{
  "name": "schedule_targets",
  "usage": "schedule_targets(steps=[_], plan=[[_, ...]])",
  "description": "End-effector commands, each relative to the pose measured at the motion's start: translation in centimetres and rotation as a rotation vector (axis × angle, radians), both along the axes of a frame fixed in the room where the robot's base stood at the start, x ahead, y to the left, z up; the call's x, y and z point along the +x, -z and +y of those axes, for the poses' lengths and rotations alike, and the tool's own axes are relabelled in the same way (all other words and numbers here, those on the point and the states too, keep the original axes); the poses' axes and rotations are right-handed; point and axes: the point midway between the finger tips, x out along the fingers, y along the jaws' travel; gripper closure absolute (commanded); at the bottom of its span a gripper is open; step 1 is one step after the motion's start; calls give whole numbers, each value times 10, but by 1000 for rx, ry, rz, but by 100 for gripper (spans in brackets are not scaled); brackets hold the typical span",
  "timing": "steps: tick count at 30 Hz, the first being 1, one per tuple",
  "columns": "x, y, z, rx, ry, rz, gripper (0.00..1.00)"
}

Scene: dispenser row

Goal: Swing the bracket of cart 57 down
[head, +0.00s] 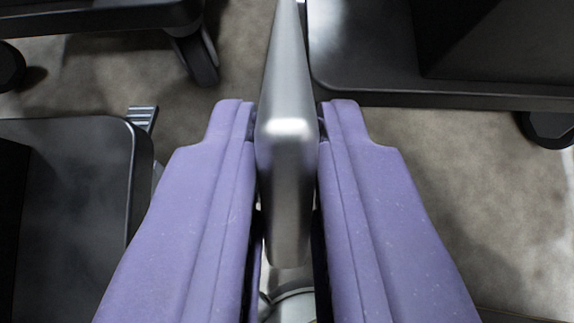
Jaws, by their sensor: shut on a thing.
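My gripper (287,125) has two purple fingers in the middle of the head view. It is shut on a grey metal bar (287,190), with one finger against each side. The bar runs from the top edge of the picture down between the fingers, and a rounded metal piece shows below its near end. I take the bar to be the bracket. No number 57 shows, so I cannot tell which cart it belongs to. Its far end is out of the picture.
Black cart bases stand at the left (105,170), top left (100,15) and top right (365,85). Casters show under the top left base (196,58) and at the right edge (548,128). Grey-brown floor (450,170) is open at the right.

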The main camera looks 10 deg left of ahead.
Motion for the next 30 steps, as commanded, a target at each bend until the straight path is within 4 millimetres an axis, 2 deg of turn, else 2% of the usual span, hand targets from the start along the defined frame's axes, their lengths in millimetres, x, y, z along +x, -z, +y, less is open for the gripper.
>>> schedule_targets(steps=[6, 19, 20, 22, 23, 30], plan=[[2, 11, -1, 10, 1, -49, 100], [3, 12, 0, 14, 2, -59, 100], [3, 12, 0, 14, 2, -59, 80], [3, 12, 0, 14, 2, -58, 64], [2, 12, 0, 14, 2, -58, 62], [1, 12, 0, 14, 1, -56, 62]])
